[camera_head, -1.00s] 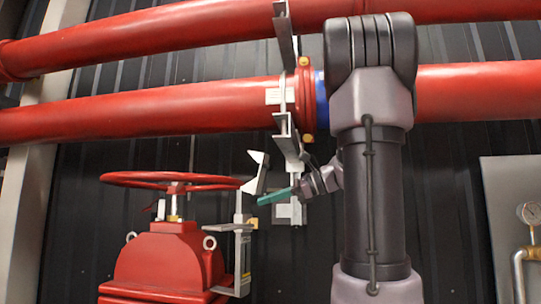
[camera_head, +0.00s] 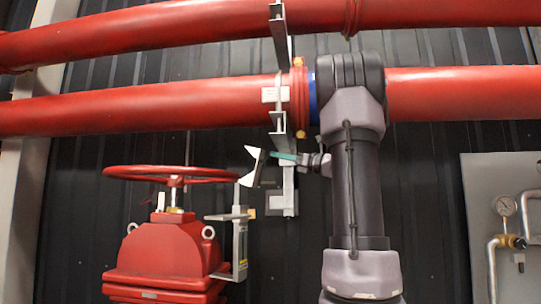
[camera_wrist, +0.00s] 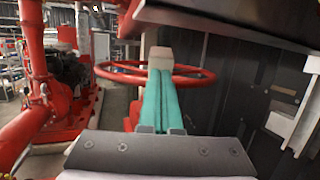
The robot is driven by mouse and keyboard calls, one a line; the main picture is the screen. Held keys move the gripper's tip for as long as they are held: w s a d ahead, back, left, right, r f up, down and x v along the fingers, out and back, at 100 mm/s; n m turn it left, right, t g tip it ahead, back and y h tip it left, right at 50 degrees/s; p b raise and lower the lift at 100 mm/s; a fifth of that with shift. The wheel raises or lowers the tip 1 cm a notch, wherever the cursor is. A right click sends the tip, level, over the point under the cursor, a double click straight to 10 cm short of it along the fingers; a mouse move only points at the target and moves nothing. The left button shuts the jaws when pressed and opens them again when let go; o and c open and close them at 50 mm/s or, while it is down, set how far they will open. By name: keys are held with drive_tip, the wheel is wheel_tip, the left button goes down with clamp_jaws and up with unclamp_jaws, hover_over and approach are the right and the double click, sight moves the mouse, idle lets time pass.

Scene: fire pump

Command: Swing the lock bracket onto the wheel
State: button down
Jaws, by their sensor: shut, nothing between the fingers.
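The red wheel (camera_head: 125,172) lies level on top of the red valve body. The pale grey lock bracket (camera_head: 252,168) stands tilted at the wheel's right rim, on an upright grey mount (camera_head: 240,240). I cannot tell if the bracket touches the rim. My gripper (camera_head: 273,154) has teal fingers and is shut and empty, just right of the bracket's upper part.
Two red pipes (camera_head: 130,115) run across above the wheel, held by a grey vertical support (camera_head: 279,110) close to my gripper. A panel with a gauge (camera_head: 504,206) stands at the right. A dark corrugated wall is behind.

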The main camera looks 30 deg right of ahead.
sight(263, 152)
drive_tip(key=shift+x, duration=1.75)
drive_tip(key=shift+g+h, duration=0.5)
drive_tip(key=shift+g, duration=0.2)
drive_tip(key=w+a+r, duration=0.1)
drive_tip(key=r, duration=0.1)
drive_tip(key=w+a+r, duration=0.1)
drive_tip(key=w, duration=0.1)
drive_tip(key=shift+w+a+r, duration=0.3)
drive_tip(key=shift+a+r, duration=0.1)
drive_tip(key=shift+s+d, duration=0.1)
